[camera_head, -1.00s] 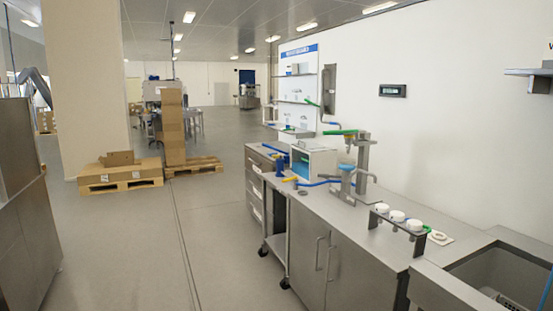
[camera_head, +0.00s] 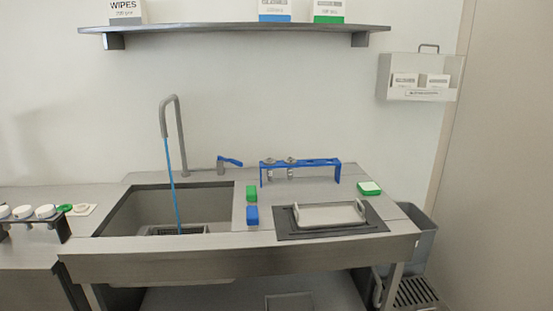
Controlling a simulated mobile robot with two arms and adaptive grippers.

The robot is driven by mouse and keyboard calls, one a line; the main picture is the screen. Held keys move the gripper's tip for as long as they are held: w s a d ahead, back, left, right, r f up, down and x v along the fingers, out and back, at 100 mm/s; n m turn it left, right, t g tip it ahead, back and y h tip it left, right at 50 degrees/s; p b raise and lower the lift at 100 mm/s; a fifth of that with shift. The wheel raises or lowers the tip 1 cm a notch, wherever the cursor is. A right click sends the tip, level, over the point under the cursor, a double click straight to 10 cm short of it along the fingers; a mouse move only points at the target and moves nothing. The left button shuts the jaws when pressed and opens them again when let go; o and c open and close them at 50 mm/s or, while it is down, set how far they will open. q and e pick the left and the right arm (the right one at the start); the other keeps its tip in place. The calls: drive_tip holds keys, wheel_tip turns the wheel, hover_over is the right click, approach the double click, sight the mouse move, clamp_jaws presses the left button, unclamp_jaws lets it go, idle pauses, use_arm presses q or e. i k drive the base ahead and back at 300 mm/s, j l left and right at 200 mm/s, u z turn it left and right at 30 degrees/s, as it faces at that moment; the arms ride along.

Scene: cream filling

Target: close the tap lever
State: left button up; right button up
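The tap has a tall grey hooked spout (camera_head: 179,130) standing behind the sink basin (camera_head: 120,205). Its blue lever (camera_head: 230,161) sits on a short grey post to the right of the spout. The lever points to the right and slightly down. A thin blue stream (camera_head: 174,185) runs from the spout's mouth down into the basin and looks like water. Neither of my grippers is in view.
Right of the sink are green and blue blocks (camera_head: 252,215), a blue rack (camera_head: 320,161), a silver tray (camera_head: 330,214) on a dark mat, and a green sponge-like block (camera_head: 369,188). A shelf (camera_head: 240,28) hangs above. A grey bin (camera_head: 421,240) stands at the right.

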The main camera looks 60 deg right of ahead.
sight(237, 164)
drive_tip(key=z, duration=1.55)
drive_tip(key=l+u, duration=0.25)
drive_tip(key=k+j, duration=0.05)
drive_tip(key=j, duration=0.05)
